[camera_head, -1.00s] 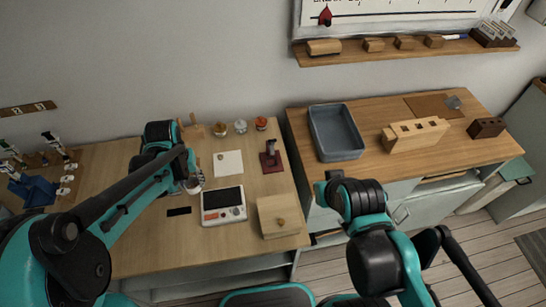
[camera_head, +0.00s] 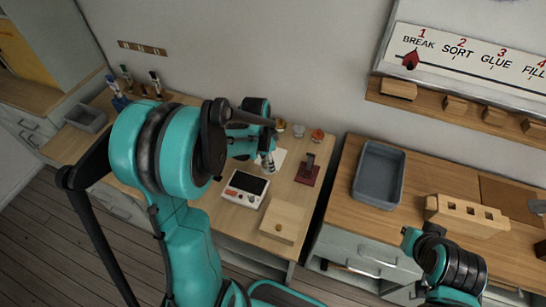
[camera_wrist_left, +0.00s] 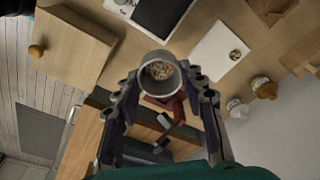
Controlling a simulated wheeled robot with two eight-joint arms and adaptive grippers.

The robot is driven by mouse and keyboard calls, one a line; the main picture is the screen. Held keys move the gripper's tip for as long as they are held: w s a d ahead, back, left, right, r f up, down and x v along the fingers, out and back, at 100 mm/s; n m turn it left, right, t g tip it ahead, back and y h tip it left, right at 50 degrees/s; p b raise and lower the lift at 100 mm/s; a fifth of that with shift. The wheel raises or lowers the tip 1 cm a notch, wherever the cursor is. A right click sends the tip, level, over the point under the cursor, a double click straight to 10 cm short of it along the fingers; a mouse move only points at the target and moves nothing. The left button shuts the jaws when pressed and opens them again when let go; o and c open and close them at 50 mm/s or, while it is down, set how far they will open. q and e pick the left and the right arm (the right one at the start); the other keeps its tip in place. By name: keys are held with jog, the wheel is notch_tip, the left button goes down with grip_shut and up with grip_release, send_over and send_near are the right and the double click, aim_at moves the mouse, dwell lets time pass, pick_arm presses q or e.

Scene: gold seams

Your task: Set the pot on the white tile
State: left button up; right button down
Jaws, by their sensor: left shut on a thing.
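My left gripper (camera_wrist_left: 162,88) is shut on a small grey pot (camera_wrist_left: 160,70), whose open top shows speckled contents. In the head view my left gripper (camera_head: 267,161) is above the bench by the white tile (camera_head: 281,156), partly covering it. The tile also shows in the wrist view (camera_wrist_left: 208,58), right of the pot and apart from it. A small round thing (camera_wrist_left: 235,54) is at the tile's edge there. My right gripper (camera_head: 411,239) is at lower right, by the right-hand counter; its fingers are not clear.
A white device with a dark screen (camera_head: 245,188) and a wooden box with a knob (camera_head: 284,222) are in front of the tile. A dark red stand (camera_head: 308,170) is to its right. Small jars (camera_head: 317,135) stand behind. A grey tray (camera_head: 380,175) is on the right counter.

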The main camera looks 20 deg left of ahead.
pick_arm(q)
jog(key=w+a+f+b, duration=0.1)
jog(key=w+f, duration=0.1)
jog(key=w, duration=0.1)
jog(key=w+a+f+b, duration=0.1)
jog(key=w+f, duration=0.1)
jog(key=w, duration=0.2)
jog(key=w+a+f, duration=0.1)
jog(key=w+f, duration=0.2)
jog(key=w, duration=0.1)
jog(key=shift+a+b, duration=0.4)
jog(key=shift+f+b, duration=0.65)
jog(key=shift+f, duration=1.35)
jog(key=shift+f, duration=0.1)
jog(key=o, duration=0.4)
jog(key=shift+f, duration=0.1)
jog(key=o, duration=0.4)
